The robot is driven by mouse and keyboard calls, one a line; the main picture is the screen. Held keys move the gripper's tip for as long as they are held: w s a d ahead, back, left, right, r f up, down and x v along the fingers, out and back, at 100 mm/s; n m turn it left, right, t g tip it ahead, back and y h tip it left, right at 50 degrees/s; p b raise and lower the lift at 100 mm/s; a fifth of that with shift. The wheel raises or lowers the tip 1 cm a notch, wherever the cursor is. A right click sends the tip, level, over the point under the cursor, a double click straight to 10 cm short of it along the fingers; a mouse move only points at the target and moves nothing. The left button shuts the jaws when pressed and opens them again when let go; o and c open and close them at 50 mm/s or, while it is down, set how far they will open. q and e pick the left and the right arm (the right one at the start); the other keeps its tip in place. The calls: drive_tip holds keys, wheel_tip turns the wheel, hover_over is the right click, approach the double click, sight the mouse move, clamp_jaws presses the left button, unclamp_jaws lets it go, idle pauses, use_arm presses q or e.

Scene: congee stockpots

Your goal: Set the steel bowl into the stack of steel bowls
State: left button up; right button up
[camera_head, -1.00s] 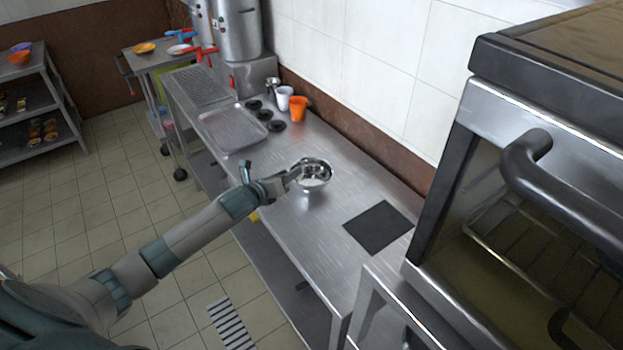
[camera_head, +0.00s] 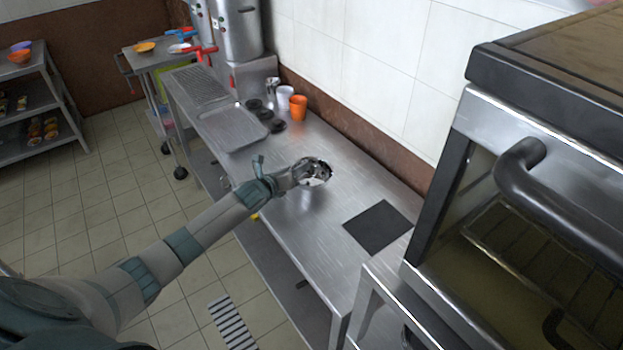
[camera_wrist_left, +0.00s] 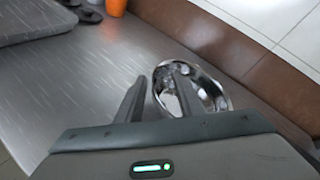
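A shiny steel bowl (camera_head: 324,173) is on the steel counter, near its middle. I cannot tell whether it is one bowl or several nested. My left gripper (camera_head: 305,170) reaches it from the left. In the left wrist view the bowl (camera_wrist_left: 213,92) lies at the fingertips. The left gripper (camera_wrist_left: 158,80) is open there, with one finger outside the bowl's left rim and the other over its inside. The near side of the bowl is partly hidden by the fingers. No separate stack of steel bowls can be made out. My right gripper is not in view.
A dark square plate (camera_head: 378,227) lies in the counter to the right. An orange cup (camera_head: 298,107), a white cup (camera_head: 284,97) and a tray (camera_head: 232,129) are farther back. A large oven (camera_head: 540,190) stands at right. The counter around the bowl is clear.

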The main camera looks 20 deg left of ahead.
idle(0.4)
use_arm(q)
clamp_jaws()
drive_tip(key=shift+r, duration=0.15)
drive_tip(key=shift+r+b, duration=0.35)
drive_tip(key=shift+r, duration=0.15)
drive_tip(key=r, duration=0.1)
drive_tip(key=r+b, duration=0.1)
drive_tip(key=r, duration=0.1)
drive_tip(key=shift+s+d, duration=0.15)
drive_tip(key=shift+d, duration=0.25)
drive_tip(key=s+d+r+b, duration=0.3)
drive_tip(key=d+r, duration=0.3)
drive_tip(key=d, duration=0.4)
drive_tip(key=shift+s+r, duration=0.4)
drive_tip(key=shift+s, duration=0.15)
